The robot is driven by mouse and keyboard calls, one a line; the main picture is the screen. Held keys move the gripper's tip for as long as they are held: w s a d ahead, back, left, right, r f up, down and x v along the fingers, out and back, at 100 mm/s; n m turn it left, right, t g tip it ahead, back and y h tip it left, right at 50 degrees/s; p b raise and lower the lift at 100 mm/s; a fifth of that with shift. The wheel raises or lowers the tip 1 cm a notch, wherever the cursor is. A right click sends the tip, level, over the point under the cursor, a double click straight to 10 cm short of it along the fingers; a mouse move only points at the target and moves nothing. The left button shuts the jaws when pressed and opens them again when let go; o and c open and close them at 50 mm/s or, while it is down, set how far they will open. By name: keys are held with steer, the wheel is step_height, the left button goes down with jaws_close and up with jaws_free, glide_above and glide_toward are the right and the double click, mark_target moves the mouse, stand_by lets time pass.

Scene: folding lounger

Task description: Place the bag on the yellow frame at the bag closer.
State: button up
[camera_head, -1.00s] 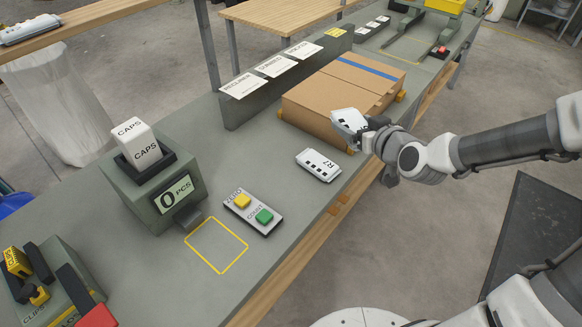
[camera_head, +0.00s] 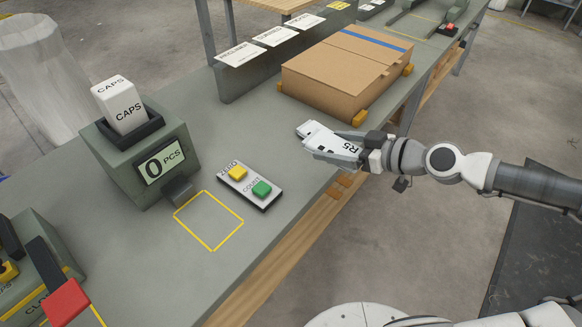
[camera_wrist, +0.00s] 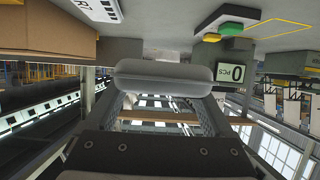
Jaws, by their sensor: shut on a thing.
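My gripper (camera_head: 355,152) is shut on a white bag (camera_head: 330,146) marked R5, held above the bench's front edge. In the wrist view the held bag (camera_wrist: 165,76) is a pale rounded shape between the fingers. The bag closer (camera_head: 38,270), a grey-green machine with a red lever (camera_head: 66,302), stands at the lower left, cut off by the picture edge. Only a bit of the yellow frame (camera_head: 97,315) at it shows, at the bottom edge. My gripper is far to the right of it.
A cardboard box (camera_head: 335,80) stands behind.

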steer(key=b, duration=0.4)
glide_above(291, 164)
step_height(291, 164, down, 7)
steer(key=shift+f+b, duration=0.4)
steer(key=shift+f, duration=1.4)
steer(key=shift+f, duration=0.1)
steer(key=shift+f, duration=0.15)
steer(key=o, duration=1.1)
